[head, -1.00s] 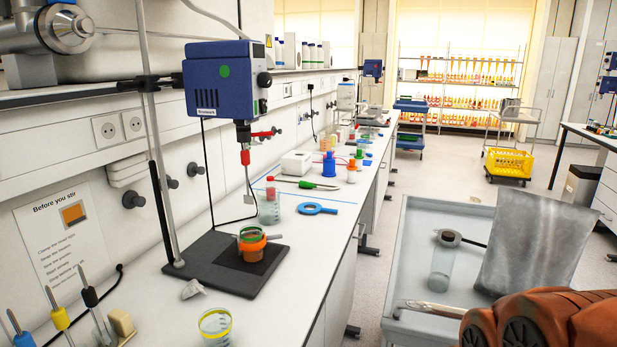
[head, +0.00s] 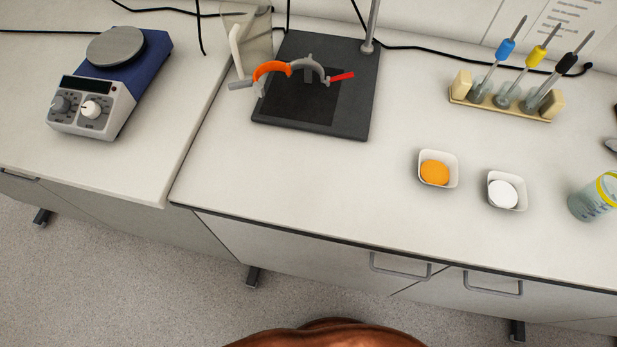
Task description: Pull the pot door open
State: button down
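Nothing in view is clearly marked as the pot door. Below the bench top are pale cabinet fronts (head: 300,252). One grey bar handle (head: 400,272) sits near a seam between two fronts, and a second bar handle (head: 492,288) is to its right. The fronts that show look shut. I cannot tell which of them, if any, is the pot door. My gripper is not in view; only a brown rounded part, likely mine, shows at the bottom edge.
On the bench are a blue stirrer hotplate (head: 108,75), a dark stand base (head: 330,105) with an orange and grey clamp (head: 290,70), two small dishes (head: 437,182) (head: 520,203), a rack of droppers (head: 500,108) and a yellow-rimmed cup (head: 595,197). Floor (head: 130,275) is free at lower left.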

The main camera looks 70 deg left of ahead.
aim_at(360, 269)
jog(key=u, duration=0.8)
jog(key=k, duration=0.95)
jog(key=u, duration=1.35)
